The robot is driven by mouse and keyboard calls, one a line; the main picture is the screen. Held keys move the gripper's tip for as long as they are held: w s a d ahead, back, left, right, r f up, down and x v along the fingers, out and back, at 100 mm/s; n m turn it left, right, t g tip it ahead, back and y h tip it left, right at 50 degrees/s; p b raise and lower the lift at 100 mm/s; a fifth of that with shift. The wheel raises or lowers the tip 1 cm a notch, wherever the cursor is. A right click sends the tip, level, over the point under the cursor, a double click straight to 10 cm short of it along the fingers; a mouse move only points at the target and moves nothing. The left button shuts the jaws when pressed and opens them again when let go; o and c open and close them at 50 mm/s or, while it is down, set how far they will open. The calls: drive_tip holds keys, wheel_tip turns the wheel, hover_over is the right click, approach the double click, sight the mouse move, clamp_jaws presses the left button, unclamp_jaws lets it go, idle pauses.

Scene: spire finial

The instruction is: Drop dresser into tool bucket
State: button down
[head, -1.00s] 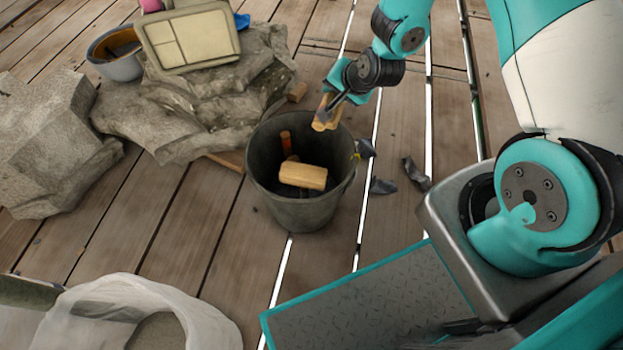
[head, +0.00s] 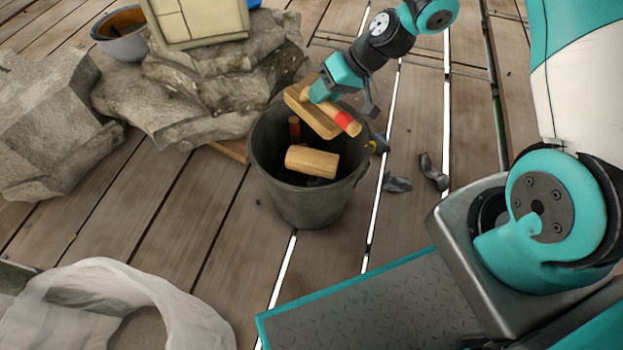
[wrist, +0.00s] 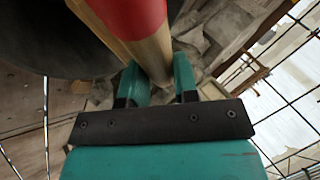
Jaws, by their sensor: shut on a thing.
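The dresser (head: 311,112) is a wooden tool with a flat, pale body and a round handle with a red band. My gripper (head: 322,93) is shut on it and holds it above the back right rim of the tool bucket (head: 308,207). The bucket is dark grey and stands upright on the planks. In the wrist view the handle (wrist: 152,55) runs between the two fingers of my gripper (wrist: 158,86), with its red part toward the top. In the bucket lie a mallet with a pale wooden head (head: 312,162) and a brown handle (head: 294,128).
Rough stone blocks (head: 205,105) stand behind and left of the bucket, with a cream sectioned panel (head: 197,20) and a grey bowl (head: 122,40) by them. A white sack (head: 115,300) lies front left. Dark scraps (head: 432,172) lie right of the bucket. The planks between are clear.

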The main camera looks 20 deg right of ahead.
wheel_tip(320, 180, down, 3)
drive_tip(key=shift+r+b, duration=0.1)
drive_tip(key=shift+b, duration=0.8)
drive_tip(key=c, duration=0.8)
unclamp_jaws()
drive_tip(key=p+v, duration=0.7)
drive_tip(key=v, duration=1)
drive_tip(key=shift+d+r, duration=0.1)
drive_tip(key=shift+r, duration=0.15)
